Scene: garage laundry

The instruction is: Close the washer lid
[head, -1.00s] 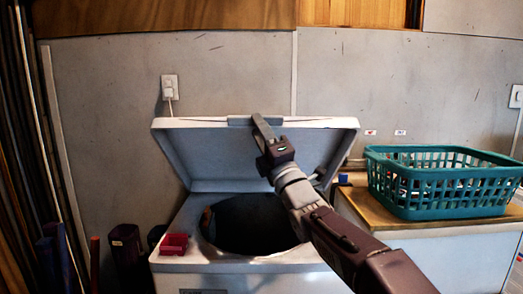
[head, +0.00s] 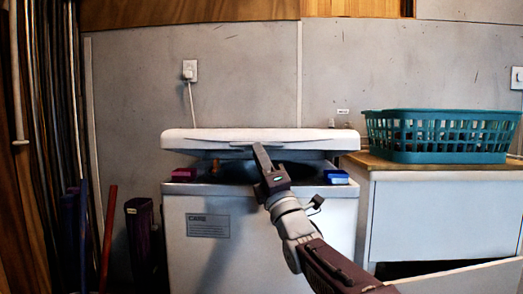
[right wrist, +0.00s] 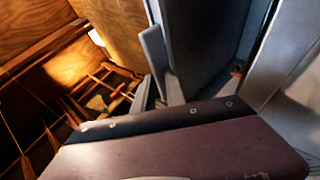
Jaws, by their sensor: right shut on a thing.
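The washer (head: 285,235) is a white top-loader in the middle of the head view. Its lid (head: 235,134) is partly lowered, seen nearly edge-on, with a dark gap between it and the washer top. Part of the dark drum opening (head: 295,170) shows under it. My right gripper (head: 262,152) is at the middle of the lid's front edge, shut on the lid. In the right wrist view, a grey finger (right wrist: 154,55) lies against the grey lid (right wrist: 205,45). My left gripper is in neither view.
A red box (head: 184,174) and a blue box (head: 336,177) sit at the washer top's left and right corners. A teal basket (head: 440,135) stands on the wooden-topped cabinet (head: 435,205) at right. Dark and red upright items stand on the left.

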